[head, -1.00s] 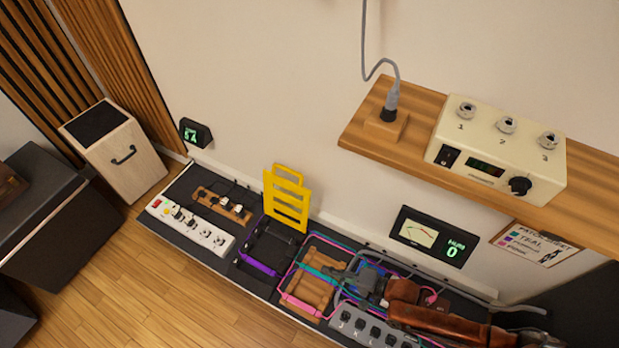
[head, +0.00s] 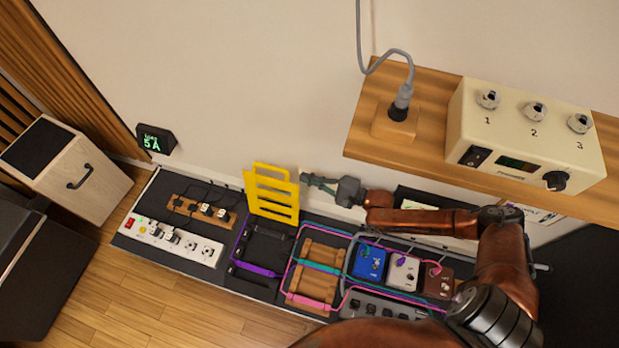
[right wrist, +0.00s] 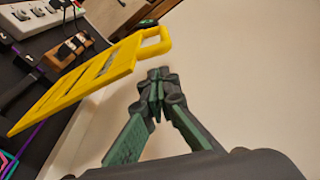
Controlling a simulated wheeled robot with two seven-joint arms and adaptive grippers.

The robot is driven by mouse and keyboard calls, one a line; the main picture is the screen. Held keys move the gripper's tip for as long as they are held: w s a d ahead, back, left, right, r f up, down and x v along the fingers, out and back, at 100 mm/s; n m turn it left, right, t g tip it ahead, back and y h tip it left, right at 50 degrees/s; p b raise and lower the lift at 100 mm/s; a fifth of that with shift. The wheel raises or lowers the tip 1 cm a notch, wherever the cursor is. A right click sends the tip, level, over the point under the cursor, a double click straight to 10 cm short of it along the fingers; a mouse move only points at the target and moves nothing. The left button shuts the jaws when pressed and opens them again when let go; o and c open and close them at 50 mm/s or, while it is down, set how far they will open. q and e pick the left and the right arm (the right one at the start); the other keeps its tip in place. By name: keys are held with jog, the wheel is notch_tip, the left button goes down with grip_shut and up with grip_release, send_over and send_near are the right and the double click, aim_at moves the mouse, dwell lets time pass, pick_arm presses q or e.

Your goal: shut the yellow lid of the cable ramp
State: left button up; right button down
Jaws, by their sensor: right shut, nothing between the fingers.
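The yellow lid (head: 272,195) stands up open at the back edge of the dark cable ramp (head: 262,247), near the wall. A purple cable (head: 256,269) runs along the ramp. My right gripper (head: 306,179) is shut and empty, just right of the lid's upper part in the head view. In the right wrist view the shut fingertips (right wrist: 158,75) point toward the wall side of the lid (right wrist: 95,78), with a small gap seen between them and it. I cannot tell for sure whether they touch. My left gripper is not in view.
A white power strip (head: 170,241) and a wooden block with plugs (head: 203,208) lie left of the ramp. A wooden cable rack (head: 320,268) and several pedals (head: 370,262) lie right. A shelf (head: 430,130) with a cream amplifier box (head: 530,140) overhangs the right side.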

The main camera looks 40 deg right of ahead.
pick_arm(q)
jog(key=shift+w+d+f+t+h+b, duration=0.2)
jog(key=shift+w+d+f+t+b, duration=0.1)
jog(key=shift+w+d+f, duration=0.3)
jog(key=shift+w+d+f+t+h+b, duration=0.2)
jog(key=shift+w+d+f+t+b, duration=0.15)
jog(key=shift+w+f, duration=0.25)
pick_arm(e)
jog(key=shift+x, duration=2.6)
